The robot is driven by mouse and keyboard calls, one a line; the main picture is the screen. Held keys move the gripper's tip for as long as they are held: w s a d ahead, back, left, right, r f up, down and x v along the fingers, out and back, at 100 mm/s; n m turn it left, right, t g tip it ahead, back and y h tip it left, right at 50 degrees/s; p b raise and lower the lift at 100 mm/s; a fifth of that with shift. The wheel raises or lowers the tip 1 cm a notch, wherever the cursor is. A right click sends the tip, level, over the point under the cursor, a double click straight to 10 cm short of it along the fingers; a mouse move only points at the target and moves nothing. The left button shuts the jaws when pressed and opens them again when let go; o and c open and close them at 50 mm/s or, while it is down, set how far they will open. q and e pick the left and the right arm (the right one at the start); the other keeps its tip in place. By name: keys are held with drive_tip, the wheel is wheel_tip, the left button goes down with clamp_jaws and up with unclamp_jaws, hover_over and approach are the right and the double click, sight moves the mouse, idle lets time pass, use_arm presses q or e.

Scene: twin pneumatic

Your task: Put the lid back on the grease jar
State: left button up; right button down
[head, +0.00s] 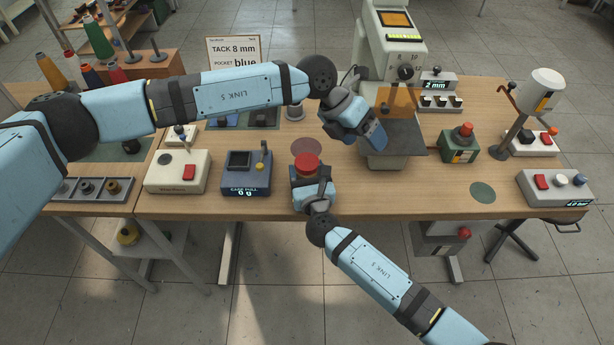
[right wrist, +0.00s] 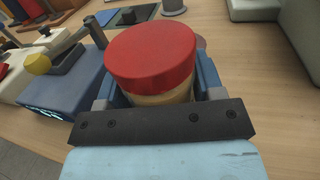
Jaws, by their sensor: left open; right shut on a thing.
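The grease jar (right wrist: 165,98) is a tan, round jar, and the red lid (right wrist: 152,52) sits over its top in the right wrist view. I cannot tell whether the lid is fully tightened. In the head view the red lid (head: 307,161) hides most of the jar. My right gripper (head: 310,180) is shut around the jar's body near the table's front, with its fingers on either side. My left gripper (head: 374,136) is open and empty, to the right of and behind the jar, in front of the white machine.
A blue box with a yellow-knobbed lever (head: 247,172) stands left of the jar, beside a white box with a red button (head: 178,172). The white machine (head: 390,60) stands behind. A green box with a red knob (head: 461,143) is right. Bare tabletop (head: 410,190) lies right of the jar.

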use_arm(q)
drive_tip(key=w+d+r+n+t+h, duration=0.3)
drive_tip(key=d+r+n+h, duration=0.6)
drive_tip(key=r, duration=0.4)
drive_tip(key=w+a+r+n+t+y, duration=0.2)
drive_tip(key=w+a+n+t, duration=0.25)
drive_tip(key=n+t, duration=0.35)
drive_tip(key=w+a+r+n+t+y, duration=0.25)
drive_tip(key=w+n+t, duration=0.35)
drive_tip(key=n, duration=0.4)
drive_tip(key=w+a+f+n+g+y, duration=0.2)
drive_tip(key=a+f+n+g+y, duration=0.2)
drive_tip(key=a+f+n+y, duration=0.55)
drive_tip(key=s+a+f+n+g, duration=0.1)
drive_tip(key=s+f+g, duration=0.2)
drive_tip(key=s, duration=0.1)
drive_tip(key=s+a+f+n+g+y, duration=0.1)
drive_tip(key=s+f+g, duration=0.2)
drive_tip(key=s+g, duration=0.1)
drive_tip(key=s+a+f+n+g+y, duration=0.1)
drive_tip(key=s+f+n+g, duration=0.1)
drive_tip(key=s+f+g, duration=0.1)
drive_tip(key=shift+s+a+f+g, duration=0.15)
drive_tip(key=shift+s+g, duration=0.15)
drive_tip(key=shift+s, duration=0.2)
drive_tip(key=shift+s+a+g, duration=0.1)
drive_tip(key=shift+s+g, duration=0.2)
drive_tip(key=shift+s, duration=0.2)
drive_tip(key=shift+s+a, duration=0.1)
drive_tip(key=shift+s, duration=0.1)
